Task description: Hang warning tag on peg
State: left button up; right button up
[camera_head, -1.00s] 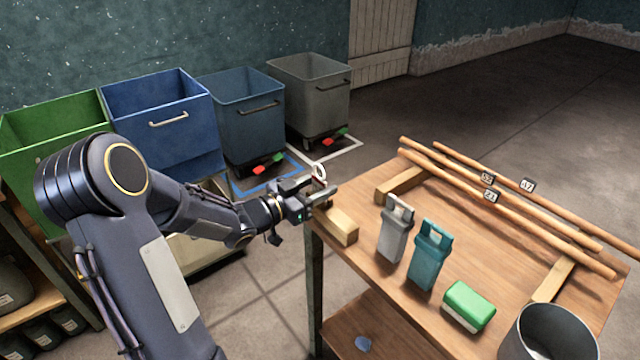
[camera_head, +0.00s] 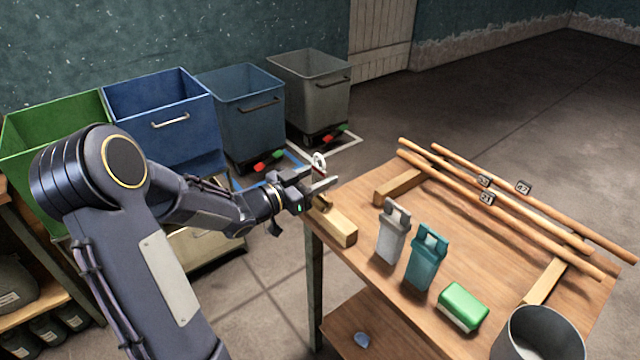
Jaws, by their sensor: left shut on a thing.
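My left gripper (camera_head: 320,184) is above the far left corner of the wooden workbench (camera_head: 400,290). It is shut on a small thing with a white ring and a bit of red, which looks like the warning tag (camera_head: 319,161). The ring stands up above the fingers; the rest is too small or hidden to tell. Just below the fingers is a wooden block (camera_head: 340,228) at the bench edge, with a short brown stub on it that may be the peg (camera_head: 322,203). I cannot tell whether tag and stub touch. My right gripper is not in view.
A grey canister (camera_head: 392,235), a teal canister (camera_head: 427,258), a green-and-white block (camera_head: 463,306) and a grey metal bucket (camera_head: 545,340) stand on the bench. Long wooden rods (camera_head: 500,220) with small number tags lie across supports behind. Several bins (camera_head: 160,120) stand beyond the arm.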

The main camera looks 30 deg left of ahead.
pick_arm(q)
jog(key=shift+r, duration=0.1)
jog(key=p+v, duration=0.1)
jog(key=v, duration=0.7)
dwell(0.7)
